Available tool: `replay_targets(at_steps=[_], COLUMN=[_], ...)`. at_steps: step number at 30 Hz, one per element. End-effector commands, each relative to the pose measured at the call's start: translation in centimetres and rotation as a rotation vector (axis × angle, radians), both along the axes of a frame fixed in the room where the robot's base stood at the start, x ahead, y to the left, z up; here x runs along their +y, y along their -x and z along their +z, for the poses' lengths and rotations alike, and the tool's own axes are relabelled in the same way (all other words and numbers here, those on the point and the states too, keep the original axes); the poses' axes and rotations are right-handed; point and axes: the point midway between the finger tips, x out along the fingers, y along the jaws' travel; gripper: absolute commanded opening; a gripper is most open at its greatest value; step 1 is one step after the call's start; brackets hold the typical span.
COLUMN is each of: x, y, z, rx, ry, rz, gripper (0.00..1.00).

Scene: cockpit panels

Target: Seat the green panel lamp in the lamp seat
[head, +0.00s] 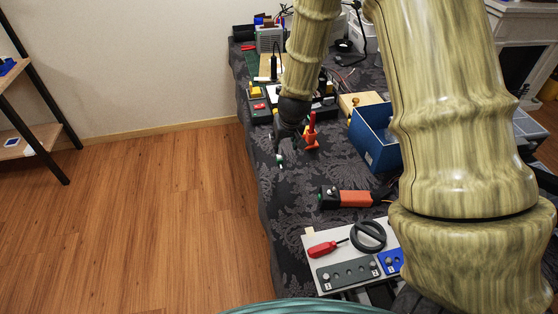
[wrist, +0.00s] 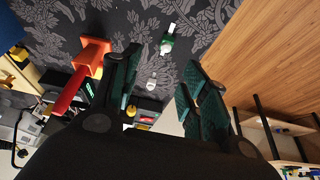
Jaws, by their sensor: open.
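The green panel lamp (head: 280,160) appears as a small green and white piece on the dark floral cloth near the left edge of the table. In the wrist view a green lamp with a pale tip (wrist: 167,42) lies just beyond the fingertips, apart from them. My gripper (head: 285,141) is above the cloth by the lamp; in the wrist view its two dark green fingers (wrist: 162,57) are spread with nothing held. A small pale bulb-like piece (wrist: 152,82) shows between the fingers, farther off. I cannot tell which fitting is the lamp seat.
An orange holder with a red handle (head: 311,133) stands close right of my gripper. A blue bin (head: 373,138) is farther right. A black and orange device (head: 346,198) and a panel with a red screwdriver (head: 322,249) lie nearer. Boxes with yellow and red buttons (head: 257,106) are behind.

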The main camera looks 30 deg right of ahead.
Motion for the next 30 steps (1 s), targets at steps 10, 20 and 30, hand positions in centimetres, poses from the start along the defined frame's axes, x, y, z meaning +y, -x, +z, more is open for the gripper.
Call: replay_targets(at_steps=[10,20,30], x=[0.0,-0.3,-0.1], y=[-1.4,-2.0,-2.8], z=[-3.4,-4.8,-7.4], rx=[0.003,0.0,0.002], ry=[-0.001,0.001,-0.001], rz=[0.003,0.002,-0.001], gripper=[0.45,0.45,0.45])
